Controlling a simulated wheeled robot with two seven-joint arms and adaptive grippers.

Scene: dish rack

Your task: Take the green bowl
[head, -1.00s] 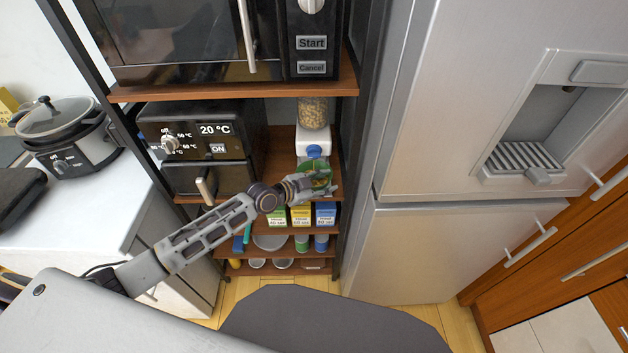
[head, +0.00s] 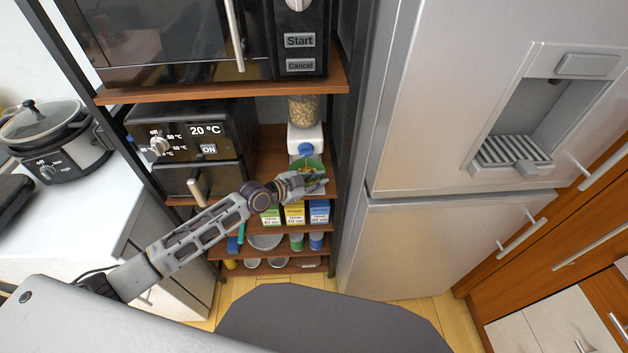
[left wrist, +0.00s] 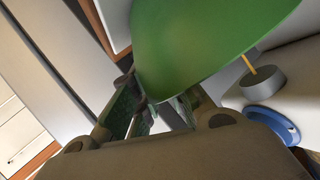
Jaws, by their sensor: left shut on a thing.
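The green bowl (head: 308,164) is on the shelf level with the cereal dispenser, just below the dispenser's spout, and my left gripper (head: 318,183) partly covers it. In the left wrist view the green bowl (left wrist: 205,45) fills the upper middle, its edge between the fingers. My left gripper (left wrist: 140,100) is shut on the bowl's rim. I cannot tell whether the bowl touches the shelf. My right gripper is not in view.
The cereal dispenser (head: 305,138) stands right behind the bowl. A black oven (head: 190,145) is to the left, and boxes (head: 293,213) sit on the shelf below. The fridge (head: 440,240) is close on the right.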

